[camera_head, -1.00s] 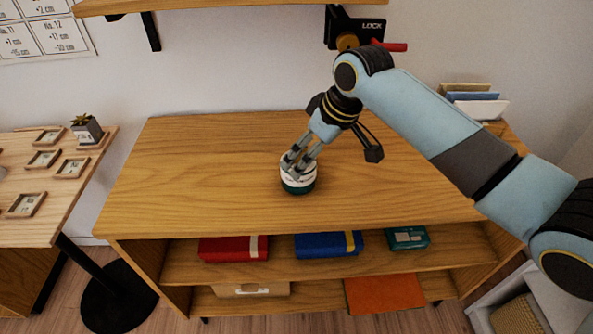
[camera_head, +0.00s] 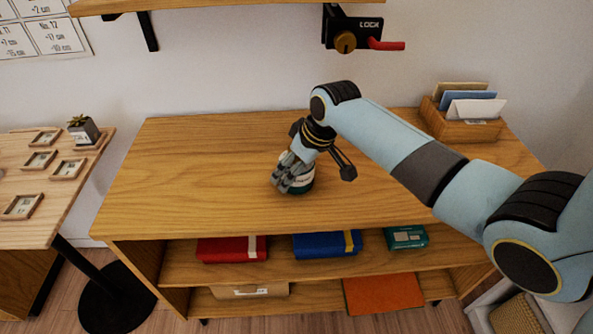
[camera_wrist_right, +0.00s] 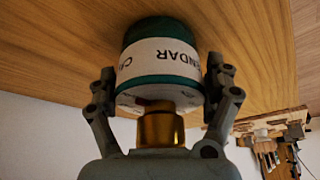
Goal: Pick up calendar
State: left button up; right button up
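The calendar is a short round drum with a green base, a white lettered band and a brass knob. It stands upright on the wooden cabinet top, partly hidden by my gripper in the head view (camera_head: 303,186). It also shows in the right wrist view (camera_wrist_right: 162,62), with its lettering upside down. My right gripper (camera_head: 288,182) reaches down over it. In the right wrist view its fingers (camera_wrist_right: 161,85) stand on both sides of the drum, very close to the white band. Whether they press on it cannot be told. My left gripper is not in view.
The cabinet top (camera_head: 190,180) is mostly clear. A wooden card holder (camera_head: 460,128) stands at its back right. A wall shelf (camera_head: 230,5) and a lock with a red handle (camera_head: 386,45) are above. A table with small frames (camera_head: 22,207) is at left.

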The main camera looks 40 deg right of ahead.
jog(key=c, duration=1.1)
jog(key=shift+r, duration=0.1)
